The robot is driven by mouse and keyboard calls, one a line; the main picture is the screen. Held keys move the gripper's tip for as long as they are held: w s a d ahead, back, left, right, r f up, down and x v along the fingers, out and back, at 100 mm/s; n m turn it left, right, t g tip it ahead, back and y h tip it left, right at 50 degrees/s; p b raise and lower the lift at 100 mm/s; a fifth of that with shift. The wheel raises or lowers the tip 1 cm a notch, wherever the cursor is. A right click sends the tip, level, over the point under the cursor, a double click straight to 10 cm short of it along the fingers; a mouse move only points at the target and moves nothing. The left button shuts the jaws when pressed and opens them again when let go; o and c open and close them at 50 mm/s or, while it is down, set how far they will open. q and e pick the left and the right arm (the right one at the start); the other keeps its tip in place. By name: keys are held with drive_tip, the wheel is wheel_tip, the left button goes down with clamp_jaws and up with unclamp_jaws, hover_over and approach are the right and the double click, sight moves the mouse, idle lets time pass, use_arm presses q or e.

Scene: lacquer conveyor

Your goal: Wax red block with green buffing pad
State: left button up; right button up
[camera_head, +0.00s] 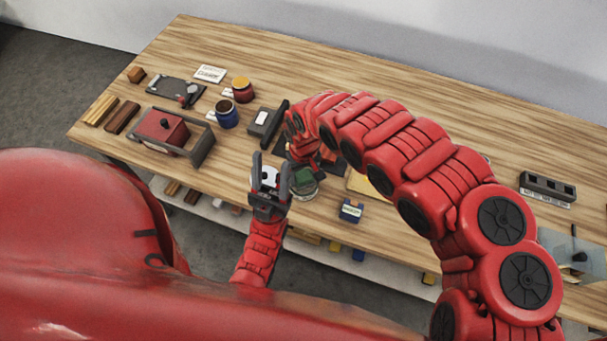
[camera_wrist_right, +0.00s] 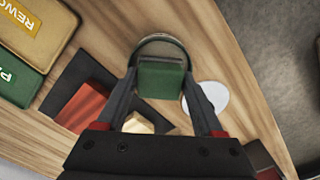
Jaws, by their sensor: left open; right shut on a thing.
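My right gripper (camera_wrist_right: 163,88) is shut on the green buffing pad (camera_wrist_right: 160,79), which also shows in the head view (camera_head: 304,176). The pad is over or in a round tin (camera_wrist_right: 150,45); I cannot tell whether it touches the contents. The red block (camera_wrist_right: 85,104) lies on a dark mat (camera_wrist_right: 62,90) beside the tin, mostly hidden by my right arm in the head view. My left gripper (camera_head: 269,170) is open left of the tin, with a white round piece between or behind its fingers.
A white disc (camera_wrist_right: 211,97) and a pale wooden piece (camera_wrist_right: 138,122) lie near my right fingers. Yellow REWORK (camera_wrist_right: 38,25) and green (camera_wrist_right: 15,80) trays are close by. A blue block (camera_head: 350,210) sits near the front edge. A blue jar (camera_head: 226,114) and a red jar (camera_head: 243,91) stand left.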

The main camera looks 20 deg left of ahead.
sight(304, 176)
drive_tip(key=shift+f+b, duration=0.5)
drive_tip(key=shift+f, duration=0.1)
idle(1.4)
wheel_tip(304, 176, up, 2)
drive_tip(key=shift+p, duration=0.9)
wheel_tip(304, 176, up, 5)
drive_tip(key=p, duration=0.4)
drive_tip(key=shift+r, duration=0.1)
